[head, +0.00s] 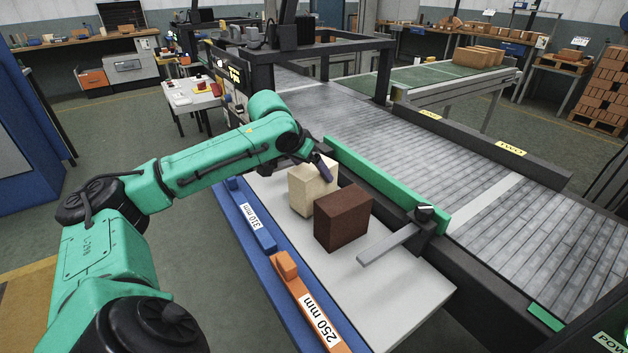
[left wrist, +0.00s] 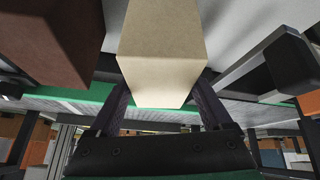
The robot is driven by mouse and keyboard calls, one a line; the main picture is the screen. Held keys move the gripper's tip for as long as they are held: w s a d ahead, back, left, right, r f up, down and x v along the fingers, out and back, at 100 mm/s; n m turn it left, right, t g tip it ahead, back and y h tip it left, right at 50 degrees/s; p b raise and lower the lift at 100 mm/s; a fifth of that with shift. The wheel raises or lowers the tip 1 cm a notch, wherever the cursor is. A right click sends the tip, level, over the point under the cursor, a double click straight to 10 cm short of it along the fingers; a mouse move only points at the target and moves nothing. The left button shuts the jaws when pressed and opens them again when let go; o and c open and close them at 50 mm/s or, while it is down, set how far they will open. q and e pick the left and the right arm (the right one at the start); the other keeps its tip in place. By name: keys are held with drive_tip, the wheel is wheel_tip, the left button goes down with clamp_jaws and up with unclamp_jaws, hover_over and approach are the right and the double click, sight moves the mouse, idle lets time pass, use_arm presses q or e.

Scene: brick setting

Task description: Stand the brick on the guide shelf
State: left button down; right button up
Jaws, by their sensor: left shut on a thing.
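A cream brick (head: 308,192) is upright over the light grey guide shelf (head: 400,300), just behind a dark brown brick (head: 343,220). My left gripper (head: 322,166) is shut on the cream brick near its top right side. In the left wrist view the cream brick (left wrist: 160,45) lies between both fingers (left wrist: 162,104), and the brown brick (left wrist: 45,40) is beside it at upper left. The cream brick's lower part is partly hidden by the brown one, so I cannot tell whether it touches the shelf. My right gripper is out of view.
A green guide rail (head: 385,185) runs along the shelf's conveyor side, with a grey metal arm (head: 390,245) sticking out over the shelf. A blue 310 mm bar (head: 250,215) and an orange 250 mm bar (head: 305,300) line the near edge. The shelf's front end is bare.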

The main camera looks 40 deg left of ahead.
use_arm(q)
drive_tip(key=shift+f, duration=0.75)
unclamp_jaws()
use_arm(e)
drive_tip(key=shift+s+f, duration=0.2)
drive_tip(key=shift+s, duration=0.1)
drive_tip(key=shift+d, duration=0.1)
use_arm(q)
drive_tip(key=shift+r, duration=0.2)
drive_tip(key=b+v, duration=0.1)
drive_tip(key=v, duration=1)
drive_tip(key=shift+s+r, duration=0.25)
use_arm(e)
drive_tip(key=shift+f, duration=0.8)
use_arm(q)
drive_tip(key=shift+b, duration=0.3)
